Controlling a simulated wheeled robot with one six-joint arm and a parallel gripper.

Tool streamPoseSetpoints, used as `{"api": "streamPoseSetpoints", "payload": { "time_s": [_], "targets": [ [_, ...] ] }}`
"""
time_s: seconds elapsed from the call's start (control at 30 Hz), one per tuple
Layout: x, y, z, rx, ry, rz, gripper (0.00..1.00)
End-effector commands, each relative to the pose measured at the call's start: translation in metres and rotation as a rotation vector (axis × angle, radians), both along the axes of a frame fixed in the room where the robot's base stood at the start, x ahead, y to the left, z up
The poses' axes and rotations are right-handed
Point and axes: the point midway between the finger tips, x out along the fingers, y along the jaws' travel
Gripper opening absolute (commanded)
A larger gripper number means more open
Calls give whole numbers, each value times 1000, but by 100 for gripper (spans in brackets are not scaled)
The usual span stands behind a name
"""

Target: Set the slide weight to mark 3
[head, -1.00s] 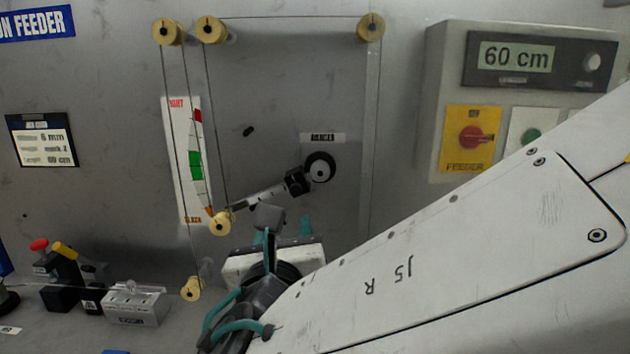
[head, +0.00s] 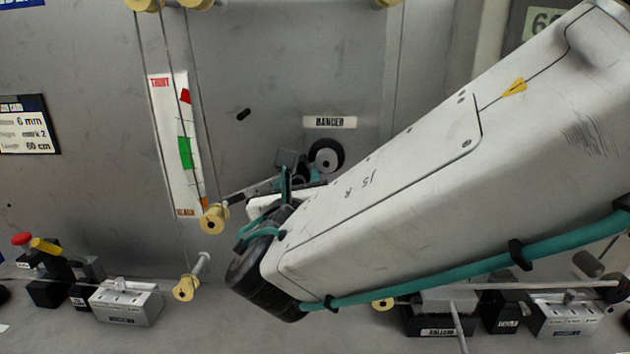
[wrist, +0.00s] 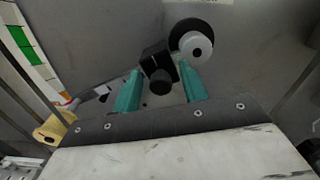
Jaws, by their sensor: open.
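The slide weight is a black block with a round black knob (wrist: 158,80) on the dancer arm. In the wrist view it lies between the teal fingers of my open gripper (wrist: 160,72), with gaps visible on both sides; contact is not seen. The dancer arm (head: 250,192) slopes from its round pivot (head: 326,156) down left to a yellow roller (head: 213,219). The pivot also shows in the wrist view (wrist: 196,46). In the head view my gripper (head: 293,185) hides most of the weight. I cannot read the arm's marks.
A tension scale (head: 174,145) stands left of the arm, with cords over yellow rollers close by. A lower roller (head: 187,288) sticks out from the panel. A card (head: 25,125) hangs at left. Small devices, including a grey box (head: 126,303), line the ledge below.

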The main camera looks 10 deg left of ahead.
Motion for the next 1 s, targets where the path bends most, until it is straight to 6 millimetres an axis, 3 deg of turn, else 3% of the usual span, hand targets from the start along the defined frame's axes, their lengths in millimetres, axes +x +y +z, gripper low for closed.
{"api": "streamPoseSetpoints", "payload": {
  "time_s": [0.33,0.37,0.5,0.53,0.67,1.0],
  "targets": [
    [8,-1,0,0,0,-2,43],
    [8,-1,0,0,0,-2,40],
    [8,-2,0,1,0,-3,2],
    [8,-2,0,1,0,-3,0],
    [8,5,-3,0,1,-2,0],
    [5,52,-24,1,2,-2,0]
  ]
}}
